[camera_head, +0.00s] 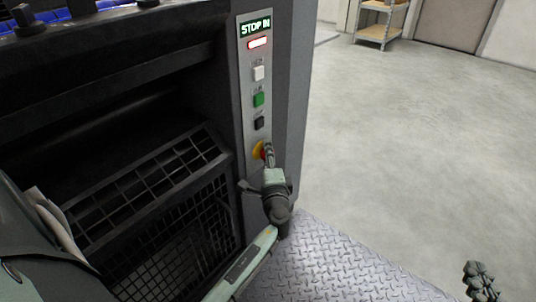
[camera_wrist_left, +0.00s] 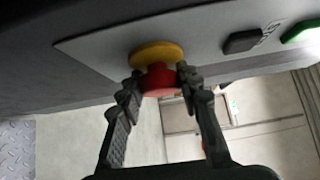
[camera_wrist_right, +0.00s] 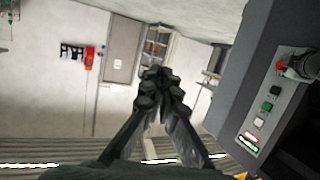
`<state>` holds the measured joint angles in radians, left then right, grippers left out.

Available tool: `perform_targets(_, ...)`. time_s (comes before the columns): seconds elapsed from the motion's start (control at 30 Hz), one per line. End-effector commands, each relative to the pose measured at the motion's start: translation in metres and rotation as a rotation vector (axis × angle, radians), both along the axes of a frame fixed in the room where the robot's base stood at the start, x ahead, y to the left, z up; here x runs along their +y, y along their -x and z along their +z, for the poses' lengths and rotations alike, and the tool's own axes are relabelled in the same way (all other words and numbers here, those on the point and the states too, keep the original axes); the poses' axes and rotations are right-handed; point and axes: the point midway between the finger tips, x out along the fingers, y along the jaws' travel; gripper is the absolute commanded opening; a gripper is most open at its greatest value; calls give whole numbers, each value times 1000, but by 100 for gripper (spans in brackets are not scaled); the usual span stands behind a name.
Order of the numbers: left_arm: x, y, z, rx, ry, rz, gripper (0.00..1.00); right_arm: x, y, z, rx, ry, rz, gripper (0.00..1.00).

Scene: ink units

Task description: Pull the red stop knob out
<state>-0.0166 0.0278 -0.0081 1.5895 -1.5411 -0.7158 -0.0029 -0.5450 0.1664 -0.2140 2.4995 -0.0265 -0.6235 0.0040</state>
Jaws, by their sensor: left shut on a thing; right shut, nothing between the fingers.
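The red stop knob (camera_wrist_left: 160,80) sits on a yellow round base (camera_wrist_left: 158,54) at the lower end of a grey control panel (camera_head: 254,100). My left gripper (camera_wrist_left: 158,84) is shut on the red knob, with a finger on each side of it. In the head view the left gripper (camera_head: 268,155) covers most of the knob, and part of the yellow base shows beside it. The panel's display (camera_head: 256,27) reads "STOP IN", with a lit red bar below it. My right gripper (camera_wrist_right: 158,84) is shut and empty; it also shows at the lower right of the head view (camera_head: 478,272).
White (camera_head: 258,73), green (camera_head: 258,99) and black (camera_head: 259,123) buttons sit above the knob. A black mesh guard (camera_head: 175,215) of the machine stands left of the panel. A tread-plate floor (camera_head: 330,265) lies below. The floor to the right is clear up to a shelf (camera_head: 380,22).

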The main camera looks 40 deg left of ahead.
Motion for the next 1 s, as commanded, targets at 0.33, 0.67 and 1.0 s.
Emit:
perform_targets(0.33, -1, 0, -1, -1, 1, 0, 0, 0, 0, -1, -1, 0, 0, 0)
perform_targets(0.67, -18, 1, -1, -1, 1, -1, 0, 24, -3, 44, -207, -93, 46, 0)
perform_targets(1.0, -21, 2, -1, 1, 2, -3, 37, 25, -3, 48, -220, -100, 48, 0)
